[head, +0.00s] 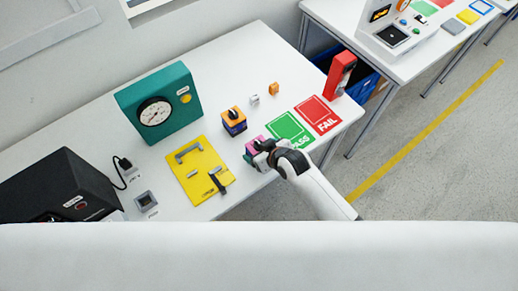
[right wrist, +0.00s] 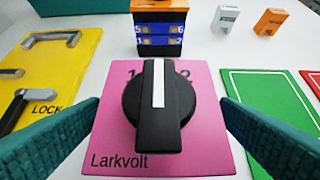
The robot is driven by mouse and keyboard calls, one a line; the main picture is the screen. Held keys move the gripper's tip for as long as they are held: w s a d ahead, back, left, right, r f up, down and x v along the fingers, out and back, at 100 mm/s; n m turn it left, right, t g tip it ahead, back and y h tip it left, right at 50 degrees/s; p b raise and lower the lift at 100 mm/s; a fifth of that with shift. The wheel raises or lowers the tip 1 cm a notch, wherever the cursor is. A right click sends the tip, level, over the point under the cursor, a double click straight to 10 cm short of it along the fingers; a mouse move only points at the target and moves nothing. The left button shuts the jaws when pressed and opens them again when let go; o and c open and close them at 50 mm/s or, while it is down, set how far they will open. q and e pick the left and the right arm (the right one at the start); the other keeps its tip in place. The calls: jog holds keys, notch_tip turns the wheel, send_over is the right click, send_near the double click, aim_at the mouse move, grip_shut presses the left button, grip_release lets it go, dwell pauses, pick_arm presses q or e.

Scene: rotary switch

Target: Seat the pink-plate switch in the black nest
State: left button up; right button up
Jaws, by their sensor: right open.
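The pink-plate switch (right wrist: 105,135) fills the middle of the right wrist view, with a black rotary knob bearing a white bar, digits behind it and the word Larkvolt. In the head view its pink plate (head: 251,145) shows partly behind my right gripper (head: 260,150). That gripper is open, its teal fingers on either side of the plate; contact is unclear. A small grey block with a dark square top (head: 146,201) stands at the table's front left; I cannot tell whether it is the black nest. My left gripper is out of view.
A yellow LOCK plate with handles (head: 196,181) lies left of the switch. An orange-and-blue switch (head: 233,123) stands behind it. A green gauge box (head: 160,102), black machine (head: 60,190) and green (head: 287,126) and red (head: 318,113) cards surround them.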

jog(key=shift+x, duration=0.8)
jog(key=shift+s, duration=0.1)
jog(key=c, duration=1.2)
jog(key=shift+r, duration=0.15)
